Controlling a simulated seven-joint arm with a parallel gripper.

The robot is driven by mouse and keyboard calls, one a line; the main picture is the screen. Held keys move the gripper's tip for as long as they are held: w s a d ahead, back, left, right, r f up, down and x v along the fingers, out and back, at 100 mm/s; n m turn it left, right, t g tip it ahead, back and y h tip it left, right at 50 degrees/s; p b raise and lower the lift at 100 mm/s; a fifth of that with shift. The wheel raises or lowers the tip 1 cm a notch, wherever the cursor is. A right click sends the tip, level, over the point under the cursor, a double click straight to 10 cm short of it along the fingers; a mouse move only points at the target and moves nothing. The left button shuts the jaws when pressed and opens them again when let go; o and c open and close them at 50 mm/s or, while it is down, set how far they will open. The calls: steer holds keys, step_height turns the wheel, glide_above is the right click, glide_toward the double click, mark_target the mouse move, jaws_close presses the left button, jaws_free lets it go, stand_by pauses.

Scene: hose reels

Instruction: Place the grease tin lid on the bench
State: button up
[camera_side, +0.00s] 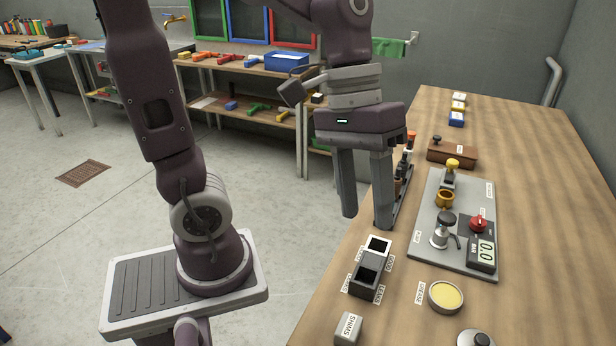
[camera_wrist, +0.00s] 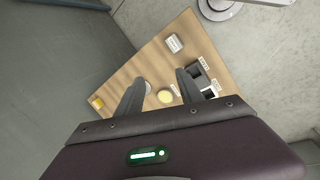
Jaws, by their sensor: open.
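A round grey lid with a dark knob (camera_side: 475,339) lies on the bench (camera_side: 545,200) at the bottom edge of the side view, partly cut off. A pale round edge beside the left finger in the wrist view may be this lid (camera_wrist: 148,87), mostly hidden. The open grease tin (camera_side: 445,296), filled with yellow grease, stands on the bench behind the lid, beside its GREASE label. The tin also shows in the wrist view (camera_wrist: 165,97). My gripper (camera_side: 366,221) is open and empty, pointing down near the bench's left edge, apart from lid and tin.
A grey plate (camera_side: 427,235) carries a gauge with a 0.0 display and knobbed fittings. A tool rack stands behind my fingers.

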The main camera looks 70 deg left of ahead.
steer(key=s+a+r+m+t+y, duration=0.1)
steer(key=s+a+m+t+y, duration=0.2)
steer(key=s+a+m+t, duration=0.1)
steer(key=shift+s+a+r+t+y, duration=0.25)
steer(key=shift+s+a+t+y, duration=0.15)
steer(key=shift+s+a+t, duration=0.5)
